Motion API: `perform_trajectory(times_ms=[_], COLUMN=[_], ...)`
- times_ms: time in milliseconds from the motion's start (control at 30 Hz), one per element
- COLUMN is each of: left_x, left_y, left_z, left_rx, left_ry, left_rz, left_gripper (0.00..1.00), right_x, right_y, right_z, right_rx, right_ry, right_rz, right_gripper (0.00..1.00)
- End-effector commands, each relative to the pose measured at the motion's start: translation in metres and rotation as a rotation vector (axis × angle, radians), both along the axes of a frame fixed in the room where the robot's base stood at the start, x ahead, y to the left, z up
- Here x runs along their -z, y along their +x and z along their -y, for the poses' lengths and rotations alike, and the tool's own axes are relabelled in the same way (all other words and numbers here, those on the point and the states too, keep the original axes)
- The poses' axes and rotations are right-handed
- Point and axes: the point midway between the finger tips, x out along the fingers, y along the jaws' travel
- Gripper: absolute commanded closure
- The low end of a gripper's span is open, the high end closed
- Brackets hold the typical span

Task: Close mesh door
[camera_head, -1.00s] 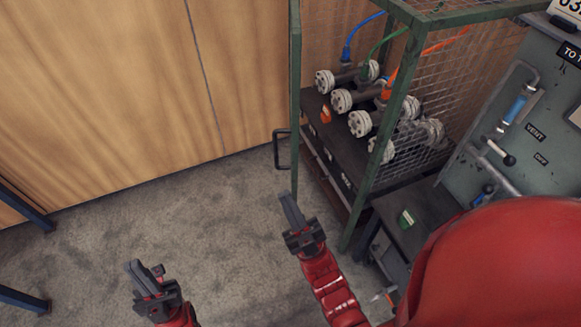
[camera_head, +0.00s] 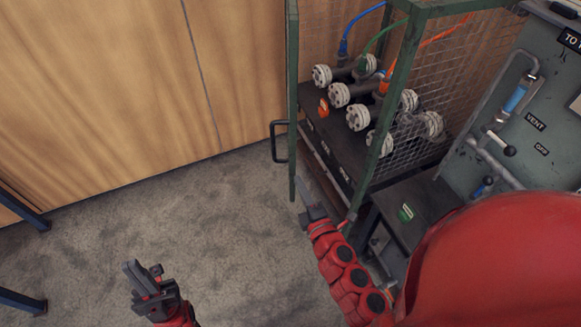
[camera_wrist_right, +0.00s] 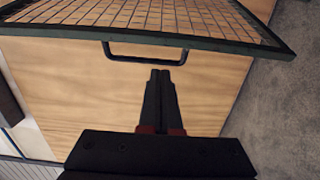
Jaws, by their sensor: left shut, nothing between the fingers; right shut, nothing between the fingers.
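The mesh door (camera_head: 292,110) has a green frame and shows nearly edge-on at the left side of the green cage in the head view. Its black handle (camera_head: 280,142) sticks out to the left. In the right wrist view the door's mesh (camera_wrist_right: 150,14) and frame cross the top, with the handle (camera_wrist_right: 145,56) below the frame. My right gripper (camera_head: 306,205) is shut and empty, just below the door's lower end in the head view. In the wrist view its fingertips (camera_wrist_right: 160,74) point at the handle, apparently apart from it. My left gripper (camera_head: 135,272) is shut and empty over the floor.
The cage (camera_head: 400,90) holds several pipes with white flanges (camera_head: 340,94) and blue, green and orange hoses. A grey panel (camera_head: 540,130) with valves stands at the right. A wooden wall (camera_head: 100,90) is behind.

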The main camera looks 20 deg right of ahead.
Motion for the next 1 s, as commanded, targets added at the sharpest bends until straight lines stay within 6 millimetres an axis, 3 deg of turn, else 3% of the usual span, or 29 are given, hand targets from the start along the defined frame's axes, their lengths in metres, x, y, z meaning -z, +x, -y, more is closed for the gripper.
perform_trajectory(times_ms=[400, 600, 1000], left_x=[-0.026, -0.031, -0.031], left_y=[0.0, 0.0, 0.0], left_z=[0.0, 0.0, 0.0], left_rx=[0.0, 0.0, 0.0], left_ry=[0.0, 0.0, 0.0], left_rz=[0.0, 0.0, 0.0], left_gripper=[1.0, 1.0, 1.0], right_x=[-0.005, -0.003, 0.0], right_y=[0.067, 0.09, 0.097], right_z=[0.0, 0.001, 0.0], right_rx=[-0.003, -0.001, -0.004], right_ry=[0.003, 0.004, 0.003], right_rz=[0.004, 0.002, 0.0], right_gripper=[1.0, 1.0, 1.0])
